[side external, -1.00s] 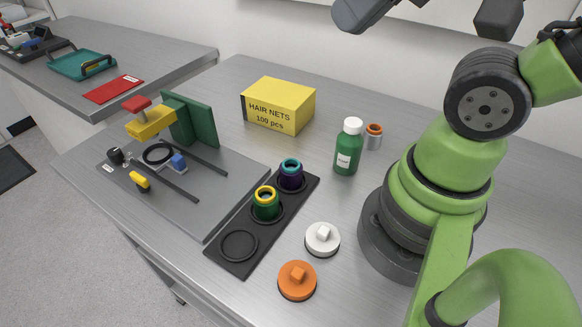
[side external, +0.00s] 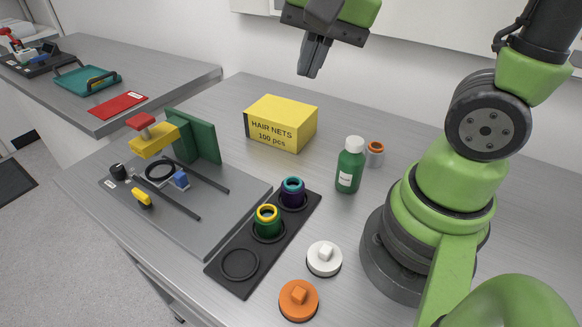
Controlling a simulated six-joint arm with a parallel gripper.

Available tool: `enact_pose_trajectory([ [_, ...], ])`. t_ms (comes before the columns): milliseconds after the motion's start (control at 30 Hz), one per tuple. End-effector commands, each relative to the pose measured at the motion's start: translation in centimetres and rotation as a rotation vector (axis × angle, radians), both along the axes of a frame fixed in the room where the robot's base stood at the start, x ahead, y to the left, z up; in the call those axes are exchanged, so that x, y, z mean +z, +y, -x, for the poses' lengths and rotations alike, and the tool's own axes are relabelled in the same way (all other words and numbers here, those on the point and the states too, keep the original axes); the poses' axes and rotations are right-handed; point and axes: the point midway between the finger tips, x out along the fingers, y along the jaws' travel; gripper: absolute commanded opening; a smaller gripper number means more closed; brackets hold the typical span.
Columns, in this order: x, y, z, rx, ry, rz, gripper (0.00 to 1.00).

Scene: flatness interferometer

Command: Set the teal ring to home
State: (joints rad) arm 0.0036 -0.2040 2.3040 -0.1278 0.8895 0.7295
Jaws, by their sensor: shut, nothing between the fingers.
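The teal ring (side external: 293,182) is the rim on top of a dark purple cylinder (side external: 292,198). That piece stands upright in the far round seat of a black three-seat tray (side external: 233,284). A green cylinder with a yellow ring (side external: 267,220) stands in the middle seat. The near seat (side external: 240,264) is empty. My gripper (side external: 312,68) is shut and empty, high above the table's back, pointing down and well apart from the teal-ringed piece. No marking that reads "home" can be made out.
A grey instrument base (side external: 225,222) with rails, a green plate and a yellow block is left of the tray. A yellow hair-net box (side external: 281,122), a green bottle (side external: 350,168) and an orange-topped tube (side external: 376,154) stand behind. White (side external: 324,259) and orange (side external: 299,301) knobbed discs sit right.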

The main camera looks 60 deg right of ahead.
Motion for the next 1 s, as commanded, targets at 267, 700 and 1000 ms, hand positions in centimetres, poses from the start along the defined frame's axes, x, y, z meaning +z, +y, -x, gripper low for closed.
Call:
enact_pose_trajectory([
  [267, -5.0, -1.0, -2.9, -0.385, 0.227, -0.014, 0.0],
  [700, -6.9, -1.3, -3.7, -0.535, 0.294, -0.003, 0.0],
  [1000, -7.8, -1.3, -3.6, -0.533, 0.297, -0.002, 0.0],
])
